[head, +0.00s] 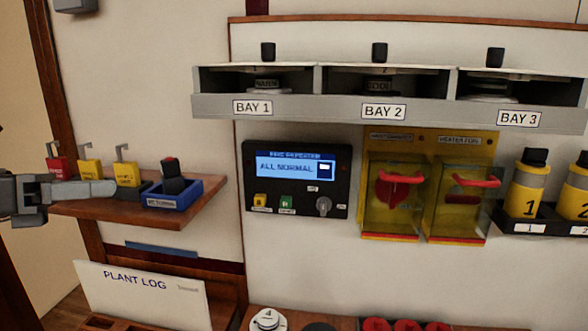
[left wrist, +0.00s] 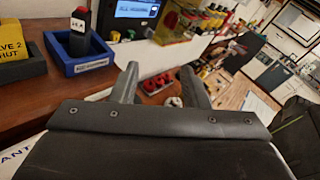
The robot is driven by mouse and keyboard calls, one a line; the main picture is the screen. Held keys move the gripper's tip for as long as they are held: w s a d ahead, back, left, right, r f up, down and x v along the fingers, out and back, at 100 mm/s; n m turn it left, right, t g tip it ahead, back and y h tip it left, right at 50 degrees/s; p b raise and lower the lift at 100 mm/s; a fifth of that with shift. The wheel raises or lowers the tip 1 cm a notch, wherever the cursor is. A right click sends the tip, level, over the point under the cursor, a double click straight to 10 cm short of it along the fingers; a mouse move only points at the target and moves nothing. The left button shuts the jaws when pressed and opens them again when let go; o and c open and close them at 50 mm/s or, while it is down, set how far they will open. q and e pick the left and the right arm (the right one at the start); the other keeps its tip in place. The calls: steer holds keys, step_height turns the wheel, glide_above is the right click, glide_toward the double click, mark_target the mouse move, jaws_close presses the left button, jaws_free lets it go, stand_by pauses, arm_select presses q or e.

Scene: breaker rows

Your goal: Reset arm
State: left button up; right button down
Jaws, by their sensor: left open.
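My left gripper (head: 85,190) is in front of the wooden shelf at the left of the head view. In the left wrist view its two fingers (left wrist: 160,85) stand apart with nothing between them. A blue holder (head: 172,203) on the shelf has a dark, red-topped piece (head: 170,172) standing in it. The holder (left wrist: 85,62) and the piece (left wrist: 80,30) also show in the left wrist view, left of the fingers. Red and yellow tags (head: 90,170) stand behind the gripper, partly hidden by it. My right gripper is not in view.
A panel reading ALL NORMAL (head: 296,180) is on the wall right of the shelf (head: 110,208). Clear yellow covers with red handles (head: 395,195) are beside it. Three bays (head: 380,105) run above. A PLANT LOG board (head: 145,295) leans below the shelf.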

arm_select(q)
steer(key=w+a+f+n+t+y, duration=0.2)
steer(key=f+n+t, duration=0.4)
steer(key=n, duration=0.4)
steer(key=w+a+f+n+t+y, duration=0.1)
steer(key=w+f+n+t+y, duration=0.1)
steer(key=f+n+t, duration=0.55)
steer(key=s+a+f+n+g+y, duration=0.2)
steer(key=a+f+n+y, duration=0.1)
steer(key=f+n+y, duration=0.5)
steer(key=s+a+f+n+g+y, duration=0.3)
steer(key=f+n+y, duration=0.2)
steer(key=f+n, duration=0.3)
steer(key=s+d+f+n+g, duration=0.3)
steer(key=s+f+n+g, duration=0.1)
steer(key=s+f, duration=0.35)
steer(key=s+d+f+n+g+h, duration=0.1)
steer(key=s+d+f+n+g, duration=0.1)
steer(key=s+f+n+g, duration=0.5)
steer(key=s+d+f+g, duration=0.25)
steer(key=s+f, duration=0.35)
steer(key=s, duration=0.4)
step_height(320, 180, down, 25)
steer(key=a+g, duration=0.1)
steer(key=s+d+f+g+h, duration=0.1)
steer(key=s+f, duration=1.3)
steer(key=shift+s+f, duration=0.35)
